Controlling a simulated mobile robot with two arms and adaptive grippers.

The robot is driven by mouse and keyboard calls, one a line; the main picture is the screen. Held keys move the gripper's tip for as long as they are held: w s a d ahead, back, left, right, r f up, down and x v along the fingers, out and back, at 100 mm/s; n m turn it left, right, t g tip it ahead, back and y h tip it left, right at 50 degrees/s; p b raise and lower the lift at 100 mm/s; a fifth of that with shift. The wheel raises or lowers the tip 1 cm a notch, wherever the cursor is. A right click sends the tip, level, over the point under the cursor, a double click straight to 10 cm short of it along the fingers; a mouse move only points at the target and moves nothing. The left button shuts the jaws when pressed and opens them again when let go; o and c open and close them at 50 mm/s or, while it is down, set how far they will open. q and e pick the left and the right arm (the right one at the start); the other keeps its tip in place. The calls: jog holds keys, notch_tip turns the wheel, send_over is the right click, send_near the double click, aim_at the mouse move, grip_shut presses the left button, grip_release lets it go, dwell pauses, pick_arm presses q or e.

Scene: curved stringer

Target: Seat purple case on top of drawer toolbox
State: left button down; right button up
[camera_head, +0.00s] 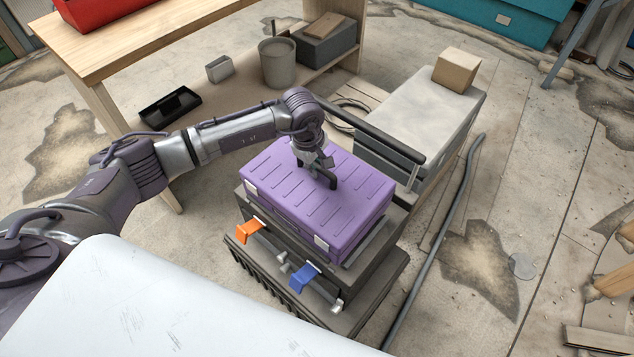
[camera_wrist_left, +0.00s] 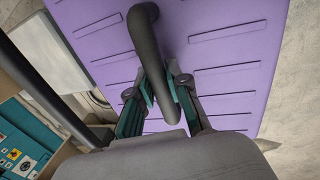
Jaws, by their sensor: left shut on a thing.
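The purple case (camera_head: 330,205), ribbed on its lid with pale latches, lies level over the black drawer toolbox (camera_head: 383,242), which has an orange and a blue latch in front. The toolbox's rim shows around the case; I cannot tell whether the case rests fully on it. My left gripper (camera_head: 323,170) is above the lid, shut on the case's dark carry handle (camera_head: 332,183). In the left wrist view, the fingers (camera_wrist_left: 160,92) close around the handle (camera_wrist_left: 146,45), with the purple lid (camera_wrist_left: 235,60) below. My right gripper is not in view.
A black pull bar (camera_head: 375,135) runs behind the case. A grey chest (camera_head: 420,115) with a cardboard box (camera_head: 456,70) stands beyond it. A wooden workbench (camera_head: 150,40) is at the back left.

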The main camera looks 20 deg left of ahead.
pick_arm(q)
jog(key=shift+w+a+f+b, duration=0.15)
jog(key=shift+w+f+b, duration=0.05)
jog(key=shift+w, duration=0.25)
jog(key=shift+w+a+f+b, duration=0.15)
jog(key=shift+w+f+b, duration=0.05)
jog(key=shift+w, duration=0.2)
notch_tip(320, 180, down, 4)
jog(key=shift+r+b, duration=0.15)
jog(key=shift+b, duration=0.9)
jog(key=shift+f, duration=0.2)
jog(key=c, duration=1.1)
grip_release()
jog(key=shift+s, duration=0.2)
